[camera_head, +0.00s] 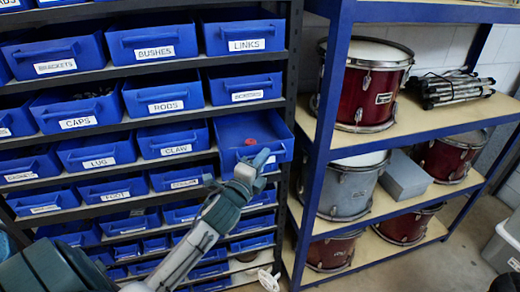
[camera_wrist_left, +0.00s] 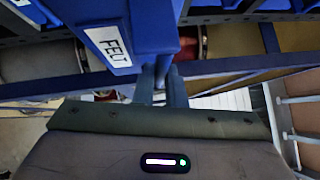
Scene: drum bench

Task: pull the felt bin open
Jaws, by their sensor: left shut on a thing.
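The felt bin (camera_head: 283,150) is a blue drawer pulled well out of the rack, its front standing proud of the bins around it. A small red thing lies inside it. My left gripper (camera_head: 256,160) is at the front of this bin and shut on it, seemingly at its handle. In the left wrist view the white FELT label (camera_wrist_left: 108,47) shows on the bin front, and the gripper fingers (camera_wrist_left: 162,85) meet the bin just right of the label. The exact grip on the handle is partly hidden. My right gripper is not in view.
Several closed blue bins, such as LINKS (camera_head: 245,40) and CLAW (camera_head: 175,140), fill the dark rack. A blue-framed shelf (camera_head: 325,110) with red and grey drums stands close on the right. Bare floor shows at lower right beside a grey crate (camera_head: 503,245).

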